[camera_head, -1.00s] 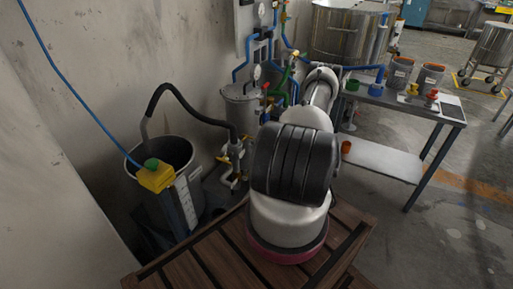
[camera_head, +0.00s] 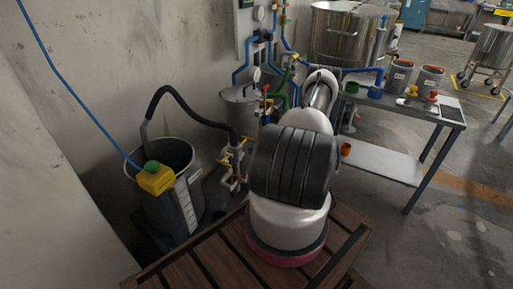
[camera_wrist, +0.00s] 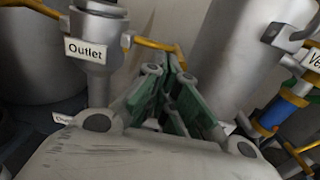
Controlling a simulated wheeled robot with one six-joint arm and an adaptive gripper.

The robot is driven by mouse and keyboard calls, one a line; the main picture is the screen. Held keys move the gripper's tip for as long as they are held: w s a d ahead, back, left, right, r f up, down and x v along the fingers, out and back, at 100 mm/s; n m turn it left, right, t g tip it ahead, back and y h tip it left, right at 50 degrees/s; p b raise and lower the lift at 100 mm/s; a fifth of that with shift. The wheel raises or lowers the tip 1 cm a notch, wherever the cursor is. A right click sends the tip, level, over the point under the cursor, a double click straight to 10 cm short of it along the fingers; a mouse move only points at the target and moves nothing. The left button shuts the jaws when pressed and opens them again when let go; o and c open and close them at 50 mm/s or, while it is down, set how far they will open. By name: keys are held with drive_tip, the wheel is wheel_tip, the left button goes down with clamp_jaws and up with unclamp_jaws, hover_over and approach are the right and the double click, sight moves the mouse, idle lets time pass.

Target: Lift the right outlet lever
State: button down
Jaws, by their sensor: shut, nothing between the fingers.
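The outlet fitting (camera_wrist: 98,28) is a grey metal body with a white "Outlet" label at the upper left of the wrist view. Its right lever (camera_wrist: 152,44) is a yellow bar running right from the body and bending down behind my fingertips. A left yellow lever (camera_wrist: 32,7) sticks out on the other side. My gripper (camera_wrist: 165,72) is shut and empty, its green-padded fingers close to the right lever's far end; I cannot tell whether they touch. In the head view the outlet piping with yellow levers (camera_head: 232,160) shows left of my arm, which hides my gripper.
A grey cylinder (camera_wrist: 237,50) stands right of my fingers, beside a fitting with a partly cut label (camera_wrist: 312,60) and blue and yellow piping. A bucket (camera_head: 188,190) with a black hose stands left. A metal table (camera_head: 425,112) with cans is at right.

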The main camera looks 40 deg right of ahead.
drive_tip(key=shift+w+d+r+h, duration=0.15)
drive_tip(key=shift+d+r+h, duration=0.05)
drive_tip(key=shift+d, duration=0.4)
drive_tip(key=shift+w+d+r+h, duration=0.15)
drive_tip(key=shift+d+h, duration=0.05)
drive_tip(key=shift+d, duration=0.35)
drive_tip(key=v, duration=0.8)
drive_tip(key=shift+s+f, duration=0.3)
drive_tip(key=shift+a, duration=0.15)
